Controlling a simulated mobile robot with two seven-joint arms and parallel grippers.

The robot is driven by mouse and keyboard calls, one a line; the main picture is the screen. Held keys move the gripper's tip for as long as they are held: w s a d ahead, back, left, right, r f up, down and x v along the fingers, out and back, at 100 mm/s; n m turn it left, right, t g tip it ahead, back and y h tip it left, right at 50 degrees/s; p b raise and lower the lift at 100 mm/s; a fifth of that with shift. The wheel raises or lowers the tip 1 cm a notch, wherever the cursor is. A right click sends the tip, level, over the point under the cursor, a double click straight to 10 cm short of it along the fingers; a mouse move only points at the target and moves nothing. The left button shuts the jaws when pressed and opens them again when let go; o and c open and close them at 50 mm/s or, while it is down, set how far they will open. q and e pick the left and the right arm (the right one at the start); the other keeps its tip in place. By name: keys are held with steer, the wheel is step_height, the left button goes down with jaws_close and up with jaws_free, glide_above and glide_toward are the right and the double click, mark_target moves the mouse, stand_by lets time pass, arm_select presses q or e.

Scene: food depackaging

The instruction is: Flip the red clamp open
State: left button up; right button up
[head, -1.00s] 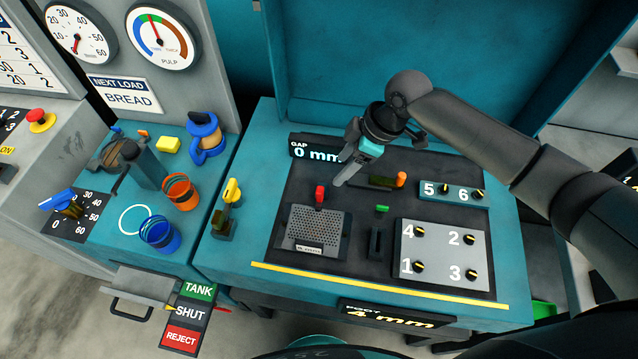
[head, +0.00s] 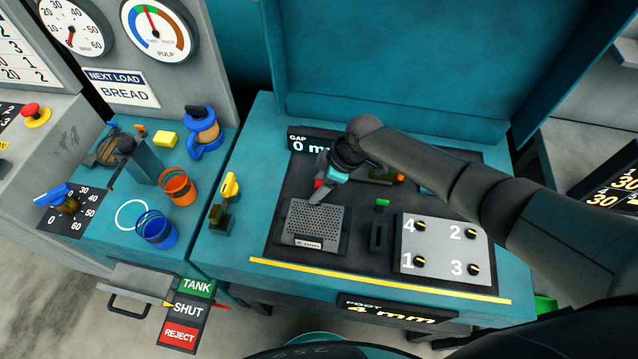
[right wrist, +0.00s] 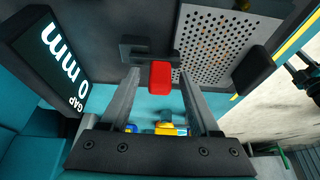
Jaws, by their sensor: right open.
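The red clamp (head: 318,184) shows as a small red tip at the back edge of the perforated plate (head: 318,222) in the head view, partly hidden by my right gripper (head: 320,192). In the right wrist view the red clamp (right wrist: 160,75) sits between the two fingers of my open right gripper (right wrist: 158,82), with gaps on both sides. It stands by a dark bracket (right wrist: 148,50) beside the perforated plate (right wrist: 212,42). Whether any finger touches it I cannot tell. My left gripper is not in view.
A GAP display (head: 305,143) reading 0 mm stands close behind the gripper. A green-tipped lever (head: 382,203) and a grey panel of numbered knobs (head: 440,250) lie to the right. A yellow-handled lever (head: 230,186) and orange (head: 178,187) and blue (head: 156,230) cups are to the left.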

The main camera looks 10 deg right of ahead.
jaws_close()
stand_by(0.5)
stand_by(0.9)
